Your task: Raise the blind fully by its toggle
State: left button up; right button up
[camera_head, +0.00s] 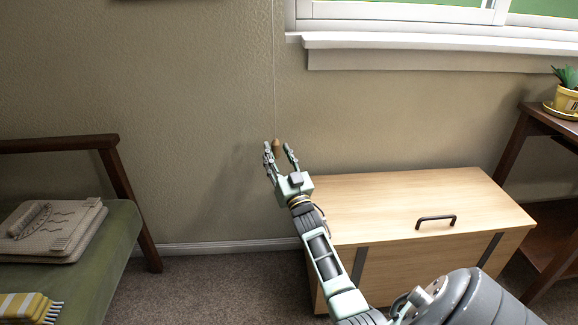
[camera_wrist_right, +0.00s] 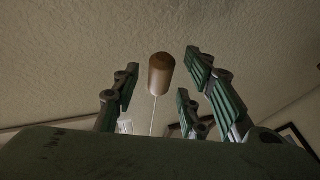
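The toggle (camera_head: 277,146) is a small brown wooden piece at the lower end of a thin cord (camera_head: 275,85) that hangs in front of the wall. My right gripper (camera_head: 280,156) is open, its fingers apart on either side of the toggle in the head view. In the right wrist view, the toggle (camera_wrist_right: 161,74) shows between the spread green-padded fingers, with clear gaps on both sides. No finger visibly touches it. The window (camera_head: 430,14) shows only its lower part at the top right; the blind itself is out of view. My left gripper is not in view.
A light wooden chest (camera_head: 400,200) with a dark handle stands below and right of my right gripper. A green-cushioned chair (camera_head: 110,235) stands at the left. A side table (camera_head: 540,125) with a potted plant (camera_head: 566,95) is at the far right. The wall around the cord is clear.

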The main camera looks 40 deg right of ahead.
jog(key=s+a, duration=0.5)
jog(key=s, duration=0.7)
jog(key=shift+f, duration=0.2)
